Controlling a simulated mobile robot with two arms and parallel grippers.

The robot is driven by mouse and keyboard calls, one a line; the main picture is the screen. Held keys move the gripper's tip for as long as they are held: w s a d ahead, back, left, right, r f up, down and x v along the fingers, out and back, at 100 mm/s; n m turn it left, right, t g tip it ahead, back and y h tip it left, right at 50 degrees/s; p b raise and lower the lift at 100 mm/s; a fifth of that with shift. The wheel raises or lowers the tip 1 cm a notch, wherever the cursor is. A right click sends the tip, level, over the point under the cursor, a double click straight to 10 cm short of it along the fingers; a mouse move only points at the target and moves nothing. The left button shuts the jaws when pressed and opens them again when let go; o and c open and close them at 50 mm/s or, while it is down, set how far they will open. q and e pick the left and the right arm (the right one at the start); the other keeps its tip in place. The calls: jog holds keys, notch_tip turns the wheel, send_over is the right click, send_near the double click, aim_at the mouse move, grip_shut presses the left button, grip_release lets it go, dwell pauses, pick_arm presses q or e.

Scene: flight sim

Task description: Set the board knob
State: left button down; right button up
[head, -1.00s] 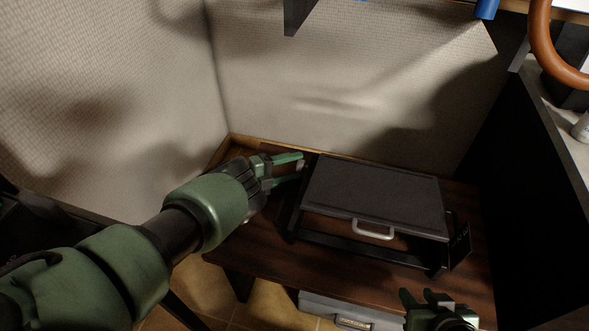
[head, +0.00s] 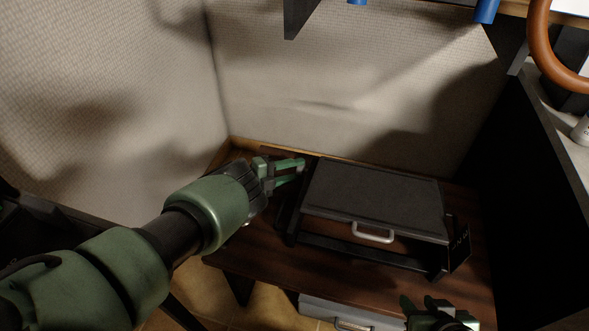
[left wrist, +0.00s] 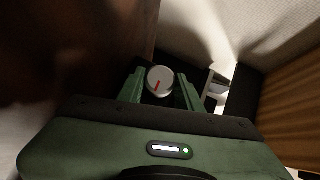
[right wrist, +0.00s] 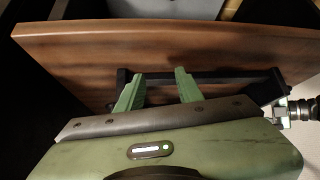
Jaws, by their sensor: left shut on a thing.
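My left gripper (head: 291,169) is shut on the knob, left of the black raised stand on the wooden table; in the head view the fingers and stand hide the knob. The left gripper also shows in the left wrist view (left wrist: 160,88). My right gripper (right wrist: 155,88) is open and empty by the table's front edge, and shows at the bottom of the head view (head: 432,302).
A closed dark case (head: 375,196) with a pale handle (head: 373,233) lies on the black stand. A grey case (head: 320,308) is below the wooden table (head: 262,262). A fabric partition (head: 330,90) rises behind, and a dark panel (head: 530,190) stands at right.

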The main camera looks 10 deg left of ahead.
pick_arm(q)
jog(key=shift+r+n+g+y+p, duration=0.25)
jog(key=shift+n+g+y+p, duration=0.15)
jog(key=shift+n+g+p, duration=0.35)
jog(key=shift+w+n+g, duration=0.1)
jog(key=shift+n+g, duration=0.15)
jog(key=shift+g, duration=0.3)
jog(key=shift+w+n+g+y, duration=0.1)
jog(key=shift+n+g+y, duration=0.4)
jog(key=shift+g, duration=0.4)
pick_arm(e)
jog(key=s+d+f+g+h, duration=0.1)
jog(key=s+g, duration=0.3)
jog(key=s, duration=0.4)
jog(key=shift+d+f, duration=0.55)
jog(key=shift+d, duration=0.2)
pick_arm(q)
jog(key=c, duration=0.9)
grip_release()
jog(key=shift+c, duration=0.2)
jog(key=shift+r, duration=0.1)
